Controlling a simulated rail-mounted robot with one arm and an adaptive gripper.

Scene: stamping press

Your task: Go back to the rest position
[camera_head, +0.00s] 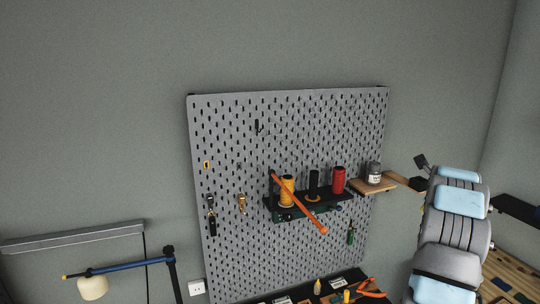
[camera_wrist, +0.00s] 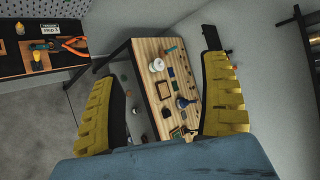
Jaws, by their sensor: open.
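My gripper (camera_wrist: 163,98) shows in the wrist view with its two yellow ridged fingers spread wide apart. Nothing is between the fingers; the wooden table lies well below and beyond them. In the head view, my grey and light-blue arm (camera_head: 452,235) stands at the right, in front of the wall. The gripper's fingers are not clear in the head view.
A grey pegboard (camera_head: 225,130) carries hanging tools and a black shelf with yellow and red spools (camera_head: 338,180). A jar (camera_head: 374,172) sits on a small wooden shelf. A wooden table (camera_wrist: 150,50) holds small items. A dark bench (camera_wrist: 12,66) has orange-handled pliers (camera_wrist: 74,45).

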